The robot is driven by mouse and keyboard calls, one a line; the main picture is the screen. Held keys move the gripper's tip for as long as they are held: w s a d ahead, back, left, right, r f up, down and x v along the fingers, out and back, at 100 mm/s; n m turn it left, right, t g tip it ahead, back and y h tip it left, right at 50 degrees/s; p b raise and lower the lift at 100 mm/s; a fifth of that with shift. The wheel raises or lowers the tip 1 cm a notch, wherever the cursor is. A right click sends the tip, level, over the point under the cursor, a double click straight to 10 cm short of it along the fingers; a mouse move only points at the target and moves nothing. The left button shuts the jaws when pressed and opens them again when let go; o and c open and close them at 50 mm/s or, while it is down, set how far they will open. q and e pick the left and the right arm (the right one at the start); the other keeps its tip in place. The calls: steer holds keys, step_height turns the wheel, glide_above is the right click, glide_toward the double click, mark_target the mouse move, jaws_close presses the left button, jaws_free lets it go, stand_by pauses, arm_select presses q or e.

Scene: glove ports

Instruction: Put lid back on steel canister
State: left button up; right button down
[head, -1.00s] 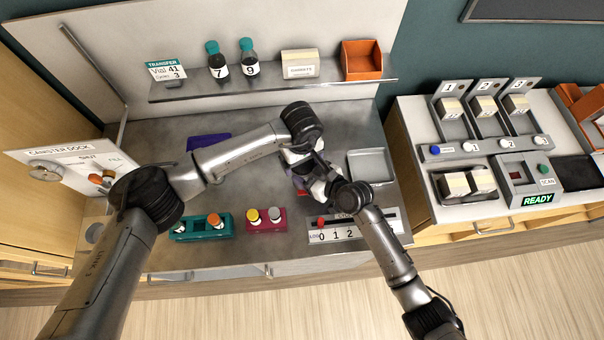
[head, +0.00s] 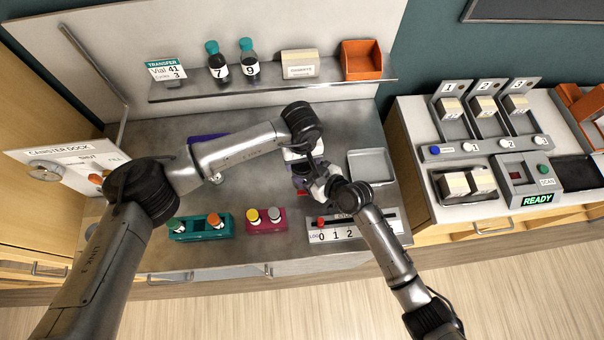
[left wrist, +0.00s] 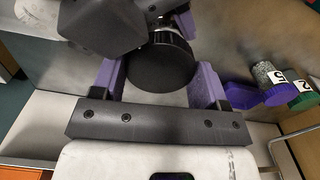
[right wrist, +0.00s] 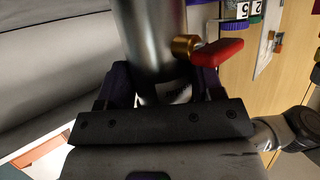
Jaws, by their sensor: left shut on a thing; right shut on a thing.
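A round black lid (left wrist: 160,62) sits between the purple fingers of my left gripper (left wrist: 158,80), which is shut on it. In the right wrist view, my right gripper (right wrist: 165,88) is shut on the steel canister (right wrist: 150,35), a shiny cylinder with a red-handled brass valve (right wrist: 215,50). In the head view, my left gripper (head: 302,152) is just behind my right gripper (head: 318,184), over the middle of the bench. The arms hide most of the lid and canister there. I cannot tell whether the canister's top is open.
A grey tray (head: 372,166) lies right of the grippers. A teal rack (head: 200,228) and a magenta rack (head: 265,222) with vials stand at the front, beside a numbered slider panel (head: 350,230). The canister dock (head: 75,160) is at left; a shelf (head: 270,88) runs behind.

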arm_select(q)
steer(key=o, duration=1)
steer(key=shift+r, duration=0.1)
steer(key=shift+d+r, duration=0.15)
steer(key=shift+r, duration=2.05)
steer(key=shift+c, duration=0.3)
